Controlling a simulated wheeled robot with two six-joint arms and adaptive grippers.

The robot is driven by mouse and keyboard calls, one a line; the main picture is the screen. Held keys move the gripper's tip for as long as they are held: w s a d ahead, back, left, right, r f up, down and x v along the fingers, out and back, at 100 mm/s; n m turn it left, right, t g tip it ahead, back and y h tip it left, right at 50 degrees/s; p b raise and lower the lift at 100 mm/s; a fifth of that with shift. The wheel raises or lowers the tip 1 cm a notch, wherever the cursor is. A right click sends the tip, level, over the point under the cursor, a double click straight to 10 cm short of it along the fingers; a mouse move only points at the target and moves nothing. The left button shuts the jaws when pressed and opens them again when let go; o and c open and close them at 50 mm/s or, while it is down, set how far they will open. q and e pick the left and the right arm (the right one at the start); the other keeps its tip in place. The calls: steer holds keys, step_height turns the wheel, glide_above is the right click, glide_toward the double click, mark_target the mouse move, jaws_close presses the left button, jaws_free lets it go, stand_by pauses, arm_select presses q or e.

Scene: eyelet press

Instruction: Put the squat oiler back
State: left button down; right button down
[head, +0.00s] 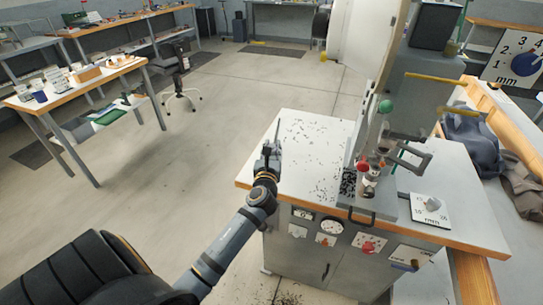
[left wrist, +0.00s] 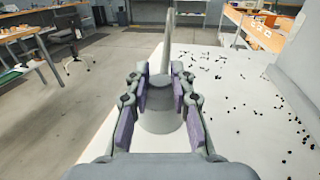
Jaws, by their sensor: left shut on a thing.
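The squat oiler (left wrist: 160,118) is a grey, rounded can with a thin upright spout, seen in the left wrist view between purple-padded fingers. My left gripper (left wrist: 160,100) is shut on it. In the head view my left gripper (head: 269,155) is at the left edge of the press bench, and the oiler's thin spout (head: 278,130) rises beyond the fingers. The gripper hides most of the can there. I cannot tell whether its base touches the bench top. My right gripper is not in view.
The white bench top (head: 312,135) is strewn with small dark bits. The eyelet press (head: 372,180) stands to the right, with a dial plate (head: 431,209) beside it. A side table (head: 75,82) with small items is far left. Open floor lies between.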

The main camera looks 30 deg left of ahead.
mark_target(271, 158)
arm_select(q)
step_height(271, 158, down, 3)
steer(key=shift+r+b, duration=0.1)
steer(key=shift+b, duration=0.2)
steer(key=c, duration=1.1)
jaws_free()
steer(key=shift+f, duration=0.2)
steer(key=shift+c, duration=0.2)
